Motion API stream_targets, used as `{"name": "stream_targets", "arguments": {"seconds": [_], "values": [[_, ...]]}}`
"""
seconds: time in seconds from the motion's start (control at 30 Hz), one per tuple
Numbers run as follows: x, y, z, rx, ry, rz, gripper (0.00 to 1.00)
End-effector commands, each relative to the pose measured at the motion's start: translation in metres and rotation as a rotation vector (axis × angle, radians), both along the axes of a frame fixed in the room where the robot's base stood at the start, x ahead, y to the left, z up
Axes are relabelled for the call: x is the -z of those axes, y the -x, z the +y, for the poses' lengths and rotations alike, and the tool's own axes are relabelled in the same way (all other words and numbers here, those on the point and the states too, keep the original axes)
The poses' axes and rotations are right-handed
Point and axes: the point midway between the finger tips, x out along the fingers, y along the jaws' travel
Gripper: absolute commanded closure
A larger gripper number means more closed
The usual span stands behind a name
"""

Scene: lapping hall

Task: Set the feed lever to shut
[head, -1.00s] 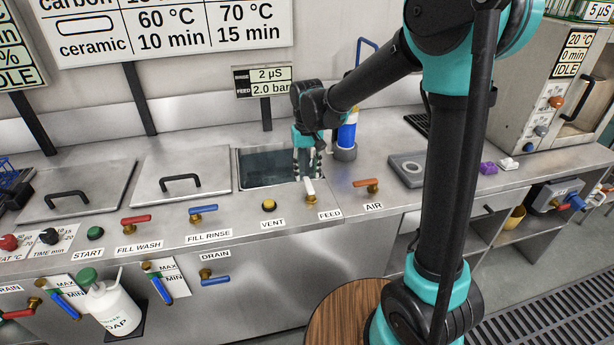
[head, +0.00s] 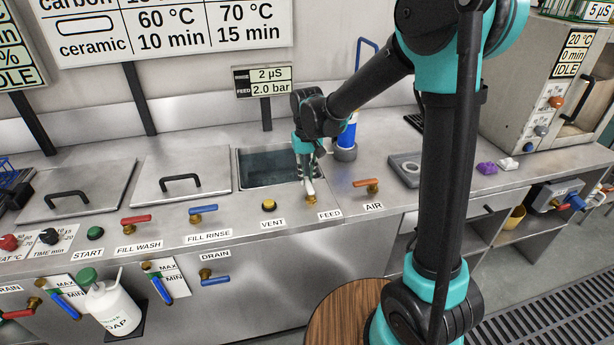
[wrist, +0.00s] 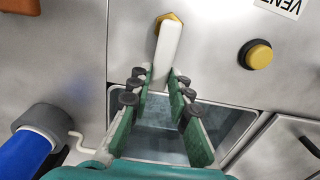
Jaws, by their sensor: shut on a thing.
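The feed lever (head: 309,188) is a white handle on a brass hub, behind the FEED label (head: 329,215) on the steel counter. It points back from its hub toward the open basin. In the wrist view the white lever (wrist: 169,50) runs down from its brass hub, with its free end between my fingertips. My gripper (head: 307,177) is shut on the lever's free end. Its green fingers with dark pads also show in the wrist view (wrist: 160,82), one on each side of the handle. The finger tips are small in the head view.
The open basin (head: 262,184) lies behind the lever. The yellow VENT button (head: 269,205) is to the left and the orange AIR lever (head: 366,184) to the right. A blue-and-white bottle (head: 347,134) stands in a grey holder behind. A display (head: 264,82) reads FEED 2.0 bar.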

Motion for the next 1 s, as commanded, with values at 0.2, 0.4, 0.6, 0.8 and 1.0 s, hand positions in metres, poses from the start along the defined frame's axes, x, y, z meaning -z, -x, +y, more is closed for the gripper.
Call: {"name": "stream_targets", "arguments": {"seconds": [0.2,0.4,0.6,0.8,1.0], "values": [[0.000,0.000,0.000,0.002,0.000,0.000,1.00],[0.000,-0.001,-0.002,0.035,0.000,0.000,1.00],[0.000,-0.002,-0.007,0.139,0.000,0.000,1.00],[0.000,-0.003,-0.015,0.309,0.000,0.000,1.00],[0.000,-0.002,-0.025,0.499,0.000,0.000,1.00]]}}
